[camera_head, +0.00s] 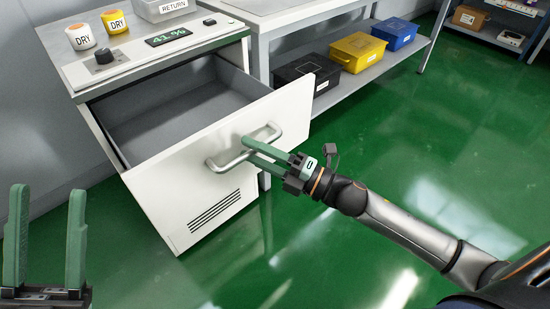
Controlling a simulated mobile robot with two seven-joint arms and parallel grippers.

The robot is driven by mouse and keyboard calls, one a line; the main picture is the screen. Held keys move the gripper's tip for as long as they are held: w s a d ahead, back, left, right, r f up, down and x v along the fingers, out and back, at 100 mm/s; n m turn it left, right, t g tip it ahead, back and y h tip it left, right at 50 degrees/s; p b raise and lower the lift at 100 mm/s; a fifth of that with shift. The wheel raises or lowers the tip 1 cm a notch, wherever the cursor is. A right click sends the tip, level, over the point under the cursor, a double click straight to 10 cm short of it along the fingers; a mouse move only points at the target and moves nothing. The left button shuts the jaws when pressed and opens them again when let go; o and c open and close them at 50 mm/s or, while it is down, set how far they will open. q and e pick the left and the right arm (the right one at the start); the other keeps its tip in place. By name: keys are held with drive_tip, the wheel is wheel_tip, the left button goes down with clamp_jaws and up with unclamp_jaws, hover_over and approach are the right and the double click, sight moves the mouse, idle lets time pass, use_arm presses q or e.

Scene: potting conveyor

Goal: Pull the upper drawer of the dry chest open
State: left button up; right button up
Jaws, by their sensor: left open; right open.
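The dry chest (205,42) stands at the upper left, with a humidity readout and a dark knob on its top. Its upper drawer (160,190) is pulled well out, and its grey inside looks empty. The drawer's bar handle (222,164) sits on the white front. My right gripper (248,149) is at the handle, with its green fingers apart, one on each side of the bar. Whether a finger touches the bar is hard to tell. My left gripper (46,238) is at the lower left, upright, open and empty, away from the chest.
Two "DRY" tubs, one white (80,37) and one yellow (114,22), and a grey "RETURN" tray (165,8) stand on the chest. A bench shelf beside it holds black, yellow and blue bins. The green floor (430,130) at right is clear.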

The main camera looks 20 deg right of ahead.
use_arm(q)
drive_tip(key=shift+r+p, duration=0.55)
drive_tip(key=shift+p, duration=0.05)
use_arm(e)
drive_tip(key=v, duration=1.2)
use_arm(q)
drive_tip(key=shift+r, duration=0.1)
use_arm(e)
drive_tip(key=shift+a, duration=0.1)
